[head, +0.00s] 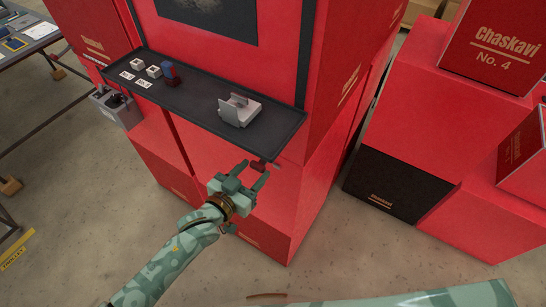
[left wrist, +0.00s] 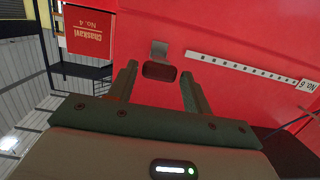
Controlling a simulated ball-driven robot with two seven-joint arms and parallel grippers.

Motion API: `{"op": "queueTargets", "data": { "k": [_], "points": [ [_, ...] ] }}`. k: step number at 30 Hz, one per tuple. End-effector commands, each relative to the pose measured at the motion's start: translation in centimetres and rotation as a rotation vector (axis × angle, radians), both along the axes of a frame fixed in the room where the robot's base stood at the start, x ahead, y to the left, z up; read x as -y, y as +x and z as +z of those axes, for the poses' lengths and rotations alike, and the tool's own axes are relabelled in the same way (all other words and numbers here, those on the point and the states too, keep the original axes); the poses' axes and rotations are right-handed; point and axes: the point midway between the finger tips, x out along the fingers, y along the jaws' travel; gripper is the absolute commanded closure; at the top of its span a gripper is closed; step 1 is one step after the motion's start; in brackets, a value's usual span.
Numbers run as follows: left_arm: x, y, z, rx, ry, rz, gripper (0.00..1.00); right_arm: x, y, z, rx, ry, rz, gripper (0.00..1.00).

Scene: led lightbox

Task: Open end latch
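The end latch shows in the head view as a small dark red piece (head: 258,164) below the right end of the dark shelf, on the red box's front. In the left wrist view it is a grey metal plate with a dark red tab (left wrist: 159,71). My left gripper (head: 253,174) is open and empty, its fingers pointing at the latch. In the left wrist view the tab lies between the two fingertips (left wrist: 159,75); I cannot tell how far beyond them it is. I see no contact. My right gripper is out of view.
The dark shelf (head: 180,98) juts out just above my left gripper, carrying a grey bracket (head: 239,110), a blue-and-red piece (head: 172,73) and small white blocks. Red boxes (head: 440,115) stand at the right.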

Motion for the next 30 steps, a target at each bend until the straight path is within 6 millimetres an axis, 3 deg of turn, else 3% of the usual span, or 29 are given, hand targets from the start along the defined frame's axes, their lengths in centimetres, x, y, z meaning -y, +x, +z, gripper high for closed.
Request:
{"op": "queueTargets", "data": {
  "k": [11,30],
  "points": [
    [-0.1,-0.1,-0.2,-0.002,0.002,0.000,0.38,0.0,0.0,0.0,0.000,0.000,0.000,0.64],
    [-2.4,-3.2,0.4,-0.002,0.002,0.000,0.38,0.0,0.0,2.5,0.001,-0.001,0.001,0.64]
  ]
}}
